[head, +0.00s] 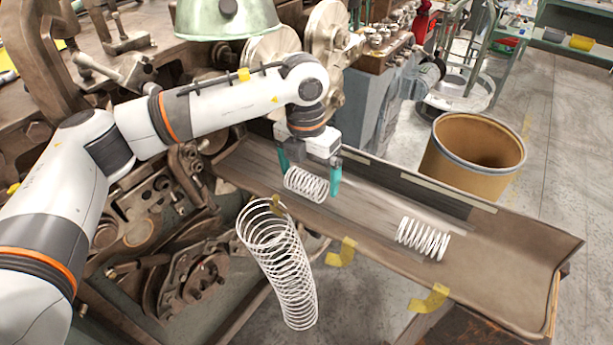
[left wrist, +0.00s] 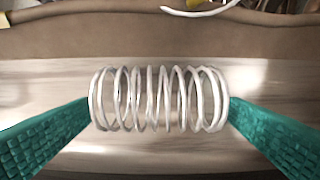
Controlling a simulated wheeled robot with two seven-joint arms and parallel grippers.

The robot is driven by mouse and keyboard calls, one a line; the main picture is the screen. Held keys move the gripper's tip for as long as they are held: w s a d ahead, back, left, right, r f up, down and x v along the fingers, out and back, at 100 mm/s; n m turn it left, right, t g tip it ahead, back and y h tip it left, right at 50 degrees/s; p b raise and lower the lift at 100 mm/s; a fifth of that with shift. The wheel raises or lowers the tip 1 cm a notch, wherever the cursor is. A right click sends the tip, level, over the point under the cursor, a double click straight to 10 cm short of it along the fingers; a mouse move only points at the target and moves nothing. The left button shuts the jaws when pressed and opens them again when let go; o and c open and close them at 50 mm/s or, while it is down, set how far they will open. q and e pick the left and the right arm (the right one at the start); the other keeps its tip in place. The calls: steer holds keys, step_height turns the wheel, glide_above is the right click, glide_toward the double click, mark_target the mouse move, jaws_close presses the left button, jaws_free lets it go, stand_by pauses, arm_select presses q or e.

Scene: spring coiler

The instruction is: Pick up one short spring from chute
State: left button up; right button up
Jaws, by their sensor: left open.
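A short white spring (head: 306,185) lies on the chute (head: 355,215), near its upper left end. My left gripper (head: 308,178) is over it, with its teal fingers at the spring's two ends. In the left wrist view the same spring (left wrist: 160,98) lies sideways between the open fingers, close to both fingertips; I cannot tell whether they touch it. A second short white spring (head: 422,239) lies farther down the chute to the right. A long white spring (head: 280,265) hangs over the chute's near edge. My right gripper is not in view.
A brown drum (head: 470,160) stands behind the chute at the right. The coiler machine (head: 130,180) fills the left and back. Yellow tabs (head: 341,252) stick out on the chute's near edge. The chute's right end (head: 510,255) is bare.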

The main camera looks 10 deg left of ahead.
arm_select(q)
steer(key=shift+f, duration=0.25)
steer(key=c, duration=1.1)
steer(key=shift+o, duration=0.2)
steer(key=shift+r, duration=0.1)
